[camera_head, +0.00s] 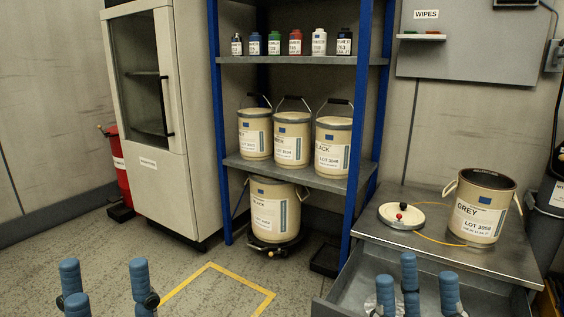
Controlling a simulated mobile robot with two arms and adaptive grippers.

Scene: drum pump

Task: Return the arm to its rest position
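My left gripper (106,286) is at the bottom left edge of the view, above the floor. Its blue fingertips point up and stand apart, with nothing between them. My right gripper (420,288) is at the bottom right, in front of the metal bench (385,236) and over its open drawer (347,284). Its blue fingertips are also spread, and I see nothing held. The rest of both arms is below the frame. The open GREY drum (480,212) stands on the bench. A white lid (401,216) with red and black knobs lies beside it.
A blue-post shelf (292,175) holds small bottles above and three drums below. A BLACK drum (275,210) stands beneath on a low dolly. A grey cabinet (152,150) and red extinguisher (118,165) are left. Yellow tape (240,280) marks clear floor between my grippers.

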